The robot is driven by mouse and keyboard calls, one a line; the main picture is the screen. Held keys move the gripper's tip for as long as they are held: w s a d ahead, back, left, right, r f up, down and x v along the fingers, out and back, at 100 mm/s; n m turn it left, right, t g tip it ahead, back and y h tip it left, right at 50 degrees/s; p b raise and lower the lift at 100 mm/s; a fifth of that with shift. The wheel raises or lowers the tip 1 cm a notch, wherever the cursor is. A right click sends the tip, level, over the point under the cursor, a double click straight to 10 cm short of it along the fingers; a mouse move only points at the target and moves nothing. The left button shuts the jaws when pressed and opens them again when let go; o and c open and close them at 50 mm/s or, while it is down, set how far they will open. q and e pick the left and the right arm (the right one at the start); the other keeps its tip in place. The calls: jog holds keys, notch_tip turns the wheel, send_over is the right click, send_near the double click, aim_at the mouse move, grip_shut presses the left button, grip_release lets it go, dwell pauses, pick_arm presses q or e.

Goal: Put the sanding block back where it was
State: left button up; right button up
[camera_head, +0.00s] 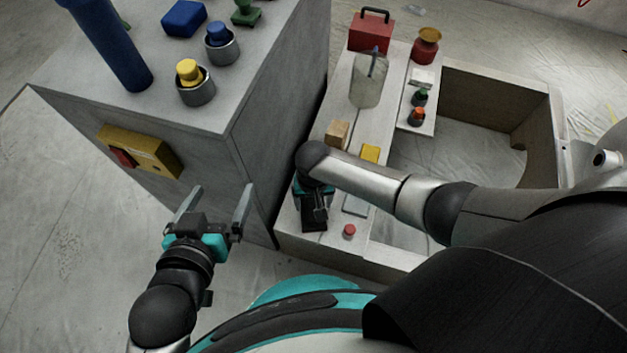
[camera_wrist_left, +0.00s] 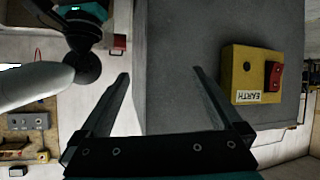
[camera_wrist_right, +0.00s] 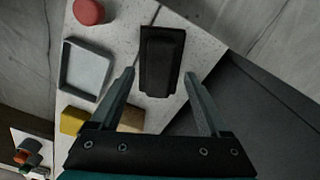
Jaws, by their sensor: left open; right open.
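A black oblong block (camera_wrist_right: 161,60), apparently the sanding block, lies on the pale speckled bench top (camera_head: 290,232). In the head view the block (camera_head: 314,222) is by the bench's near left corner. My right gripper (camera_head: 315,194) is open just above it. In the right wrist view its fingertips (camera_wrist_right: 160,74) are on either side of the block's near end, and I cannot tell whether they touch it. A shallow grey tray (camera_wrist_right: 85,69) lies beside the block, its floor empty. My left gripper (camera_head: 221,190) is open and empty beside the grey cabinet.
A red knob-like piece (camera_head: 349,231), a yellow block (camera_head: 370,153) and a wooden block (camera_head: 337,134) lie close by. A clear container (camera_head: 369,80) and a red box (camera_head: 371,32) stand farther back. The tall grey cabinet (camera_head: 190,140) rises close to the left.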

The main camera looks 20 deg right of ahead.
notch_tip(320, 180, up, 2)
jog(key=shift+p, duration=0.6)
jog(key=shift+r+p, duration=0.45)
jog(key=shift+r, duration=0.2)
jog(key=s+a+r+n+t+y+p, duration=0.1)
jog(key=s+a+r+p, duration=0.15)
jog(key=r, duration=0.25)
jog(key=s+a+r+n+t+y+p, duration=0.1)
jog(key=s+r+n+p, duration=0.15)
jog(key=r, duration=0.25)
pick_arm(q)
jog(key=s+a+f+g+y, duration=0.3)
jog(key=s+a+f+g, duration=0.2)
jog(key=a+f+g, duration=0.1)
jog(key=shift+s+a+n+g+y+b, duration=0.3)
jog(key=shift+s+a+g+y, duration=0.1)
jog(key=shift+a+g, duration=0.5)
pick_arm(e)
jog(key=s+d+r+t+h, duration=0.1)
jog(key=s+d+r, duration=0.3)
jog(key=d, duration=0.5)
jog(key=shift+s+d+r+n+t+h, duration=0.2)
jog(key=shift+s+r+n+t+h, duration=0.1)
jog(key=shift+s+r+n+t, duration=0.15)
